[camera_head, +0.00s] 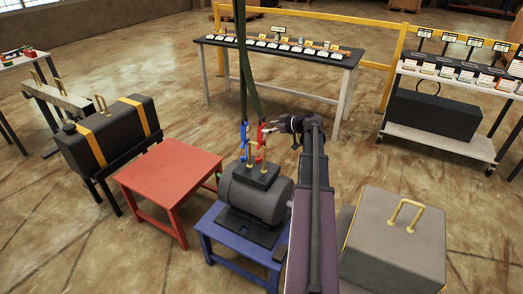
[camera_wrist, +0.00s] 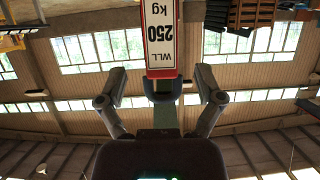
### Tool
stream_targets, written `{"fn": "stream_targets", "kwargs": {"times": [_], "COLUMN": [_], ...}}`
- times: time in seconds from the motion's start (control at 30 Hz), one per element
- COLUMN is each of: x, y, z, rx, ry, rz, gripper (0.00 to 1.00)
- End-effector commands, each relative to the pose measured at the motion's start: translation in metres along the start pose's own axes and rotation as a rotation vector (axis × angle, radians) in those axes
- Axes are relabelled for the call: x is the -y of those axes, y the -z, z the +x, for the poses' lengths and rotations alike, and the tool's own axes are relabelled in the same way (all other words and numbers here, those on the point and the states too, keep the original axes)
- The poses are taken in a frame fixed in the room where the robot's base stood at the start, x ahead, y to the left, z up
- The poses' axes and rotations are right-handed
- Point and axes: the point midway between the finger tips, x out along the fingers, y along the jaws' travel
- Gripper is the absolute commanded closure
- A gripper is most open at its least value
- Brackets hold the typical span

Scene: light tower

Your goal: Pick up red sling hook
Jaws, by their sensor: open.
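The red sling hook (camera_head: 260,137) hangs at the end of a green sling (camera_head: 249,85) in the head view, above the dark motor (camera_head: 258,195), by a yellow lifting loop; whether it is engaged in that loop is unclear. A blue hook (camera_head: 244,134) hangs just to its left. My gripper (camera_head: 278,126) is close to the right of the red hook. In the wrist view my gripper (camera_wrist: 162,82) is open, with a white, red-edged tag (camera_wrist: 161,38) reading "WLL 250 kg" seen between and beyond its fingers. The red hook cannot be made out there.
The motor stands on a blue table (camera_head: 235,262). A red table (camera_head: 170,170) is to its left, with a black tank (camera_head: 120,125) beyond. A grey block with a yellow handle (camera_head: 395,240) is at right. A long table (camera_head: 275,52) of labelled items stands behind.

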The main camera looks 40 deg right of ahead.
Motion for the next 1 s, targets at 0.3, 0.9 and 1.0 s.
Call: {"fn": "stream_targets", "kwargs": {"times": [0.3, 0.9, 1.0], "x": [0.001, 0.001, 0.001], "y": [-0.002, -0.001, -0.001], "z": [0.036, 0.042, 0.042], "rx": [0.0, 0.0, 0.0], "ry": [0.001, 0.0, 0.0], "rz": [0.0, 0.0, 0.0], "gripper": [0.14, 0.14, 0.2]}}
